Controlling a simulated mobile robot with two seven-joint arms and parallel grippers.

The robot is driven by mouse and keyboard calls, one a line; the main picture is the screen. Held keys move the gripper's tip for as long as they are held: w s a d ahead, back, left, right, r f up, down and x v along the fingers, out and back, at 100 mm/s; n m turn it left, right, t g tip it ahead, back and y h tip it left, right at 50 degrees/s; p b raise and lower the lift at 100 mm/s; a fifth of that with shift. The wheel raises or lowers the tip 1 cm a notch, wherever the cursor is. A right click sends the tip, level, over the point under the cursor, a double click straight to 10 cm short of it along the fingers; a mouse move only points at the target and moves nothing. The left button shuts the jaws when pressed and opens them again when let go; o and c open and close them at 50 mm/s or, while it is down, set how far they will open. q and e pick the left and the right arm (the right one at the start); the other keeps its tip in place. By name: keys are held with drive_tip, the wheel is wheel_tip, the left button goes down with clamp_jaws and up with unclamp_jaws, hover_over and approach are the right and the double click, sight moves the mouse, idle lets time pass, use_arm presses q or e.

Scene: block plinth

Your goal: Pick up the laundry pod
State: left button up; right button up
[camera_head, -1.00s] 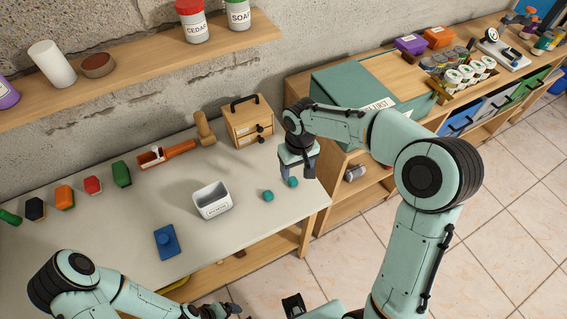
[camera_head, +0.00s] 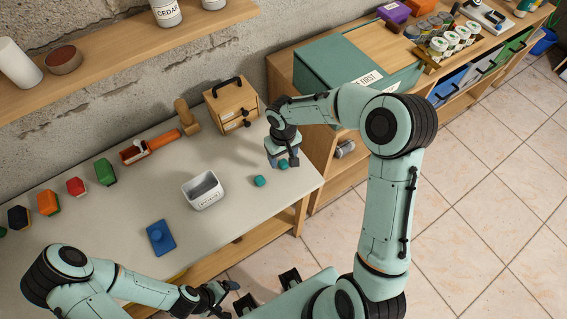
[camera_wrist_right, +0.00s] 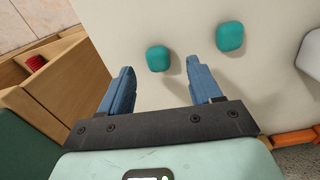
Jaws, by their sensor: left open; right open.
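Two small teal rounded pods lie on the pale worktop. The nearer pod to my right gripper (camera_head: 283,160) is the right-hand pod (camera_head: 284,166) in the head view; the other pod (camera_head: 260,181) lies left of it. In the right wrist view, one pod (camera_wrist_right: 158,58) sits just beyond and between the open fingertips (camera_wrist_right: 160,68), with no finger closed on it. The other pod (camera_wrist_right: 230,37) is farther right, outside the fingers. My left gripper (camera_head: 222,298) is open and empty, low in front of the worktop.
A white labelled bin (camera_head: 203,190) stands left of the pods, and a blue block-like object (camera_head: 161,237) lies nearer the front edge. A small wooden drawer cabinet (camera_head: 232,104) stands behind. The bench's right edge is close to my right gripper.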

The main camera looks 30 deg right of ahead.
sight(283, 162)
wheel_tip(283, 162, down, 4)
drive_tip(key=shift+w+d+r, duration=0.15)
drive_tip(key=shift+r, duration=0.05)
drive_tip(key=c, duration=1.1)
drive_tip(key=shift+r, duration=0.1)
